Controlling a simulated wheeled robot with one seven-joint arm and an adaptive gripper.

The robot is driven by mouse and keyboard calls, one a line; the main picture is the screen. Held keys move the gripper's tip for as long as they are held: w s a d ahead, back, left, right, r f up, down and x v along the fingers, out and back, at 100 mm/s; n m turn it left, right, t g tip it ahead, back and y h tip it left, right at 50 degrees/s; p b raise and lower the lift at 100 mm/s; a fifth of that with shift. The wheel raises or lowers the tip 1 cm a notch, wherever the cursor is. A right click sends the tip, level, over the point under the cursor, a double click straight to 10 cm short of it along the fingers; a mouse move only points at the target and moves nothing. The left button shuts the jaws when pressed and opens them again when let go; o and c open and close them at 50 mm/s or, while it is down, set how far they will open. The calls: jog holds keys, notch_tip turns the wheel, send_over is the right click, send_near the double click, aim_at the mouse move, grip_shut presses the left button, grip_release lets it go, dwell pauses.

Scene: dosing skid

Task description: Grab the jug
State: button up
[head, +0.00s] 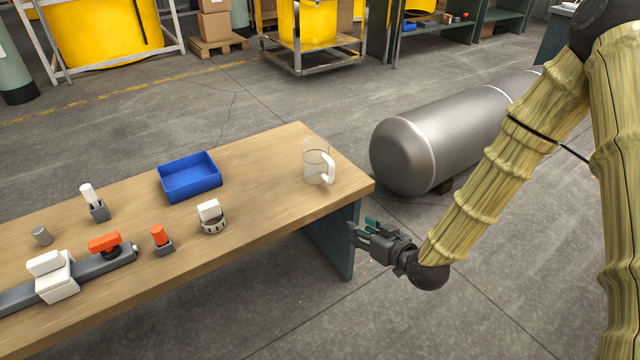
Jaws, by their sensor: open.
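The jug (315,163) is clear with a white handle on its right side. It stands upright near the right end of the wooden table (265,165). My gripper (358,230) is open and empty, just off the table's right end. It is below and to the right of the jug in the picture, apart from it, with its fingers pointing left toward the table's end.
A blue tray (189,178) lies left of the jug. A white-topped part (210,213), an orange-capped piece (160,238) and a grey rail (100,270) with an orange handle lie farther left. A large metal tank (430,145) lies on the floor behind my gripper.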

aim_at(333, 174)
jog(key=w+a+r+t+y+b, duration=0.1)
jog(key=w+a+r+b, duration=0.1)
jog(key=w+b, duration=0.1)
jog(key=w+a+r+n+t+y+b, duration=0.1)
jog(key=w+r+b, duration=0.1)
jog(key=w+b, duration=0.1)
jog(key=w+a+r+n+t+y+b, duration=0.1)
jog(key=w+a+r+b, duration=0.1)
jog(key=w, duration=0.2)
jog(key=shift+w+a+r+b, duration=0.2)
jog(key=shift+a+r+b, duration=0.1)
jog(key=shift+b, duration=0.1)
jog(key=shift+r+b+x, duration=0.25)
jog(key=shift+b+x, duration=0.4)
jog(key=shift+x, duration=0.7)
jog(key=shift+r+b+x, duration=0.2)
jog(key=shift+b+x, duration=0.45)
jog(key=shift+x, duration=0.75)
jog(key=shift+c, duration=0.2)
grip_shut()
